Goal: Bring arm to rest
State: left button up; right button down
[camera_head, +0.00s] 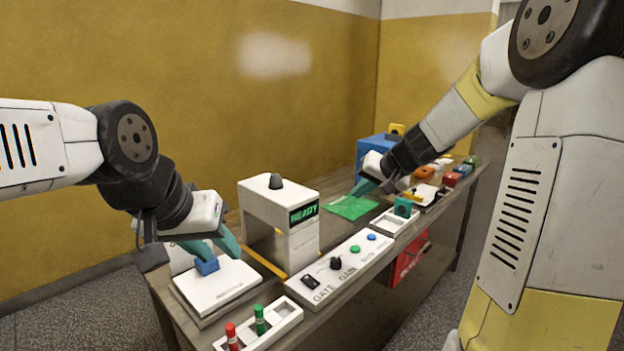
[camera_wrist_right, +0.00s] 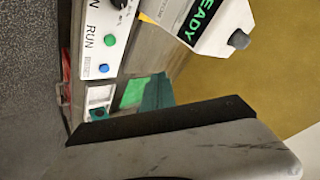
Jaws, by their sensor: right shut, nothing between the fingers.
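My right gripper (camera_head: 362,187) has teal fingers and is shut with nothing between them. It is above or beside the green sheet (camera_head: 350,208) on the bench; I cannot tell whether it touches. In the right wrist view, a teal fingertip (camera_wrist_right: 156,92) shows beside the green sheet (camera_wrist_right: 133,92), with much of the gripper hidden by its dark housing. My left gripper (camera_head: 217,252) has its teal fingers down at a blue block (camera_head: 207,266) on a white plate (camera_head: 216,287). The fingers look spread, but whether they touch the block is unclear.
A white machine reading READY (camera_head: 275,192) stands between the two grippers. The control panel (camera_head: 340,266) with knob and buttons runs along the front edge. A tray (camera_head: 284,325) holds red and green markers. A blue box (camera_head: 370,150) and several coloured items stand at the far end.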

jog(key=s+a+r+n+g, duration=0.1)
jog(key=s+a+r, duration=0.1)
jog(key=s, duration=0.5)
jog(key=s+a+r+n, duration=0.1)
jog(key=s+r, duration=0.2)
jog(key=s, duration=0.5)
jog(key=s+d+f+h, duration=0.2)
jog(key=s+d, duration=0.1)
jog(key=s, duration=1.1)
jog(key=shift+n+g+h, duration=0.3)
jog(key=shift+h, duration=0.1)
